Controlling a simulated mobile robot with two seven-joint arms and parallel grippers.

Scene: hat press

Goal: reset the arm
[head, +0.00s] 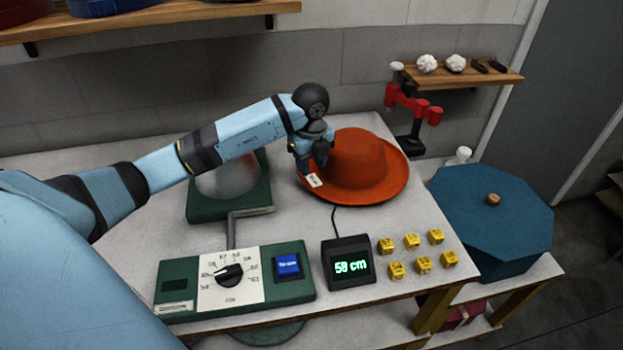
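My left arm reaches in from the left over the white table (130,240). Its gripper (312,165) points down at the left side of an orange-red hat (362,160), close to the brim and crown. A small white tag (314,180) shows just below the fingers. I cannot tell whether the fingers are open or shut, or whether they touch the hat. My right gripper is not in view.
A green press with a metal dome (228,180) stands behind the control box (175,302) with its dial. A display (349,264) reads "50 cm". Several yellow cubes (411,241) lie right of it. A red stand (412,105) and a blue octagonal box (490,225) are further right.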

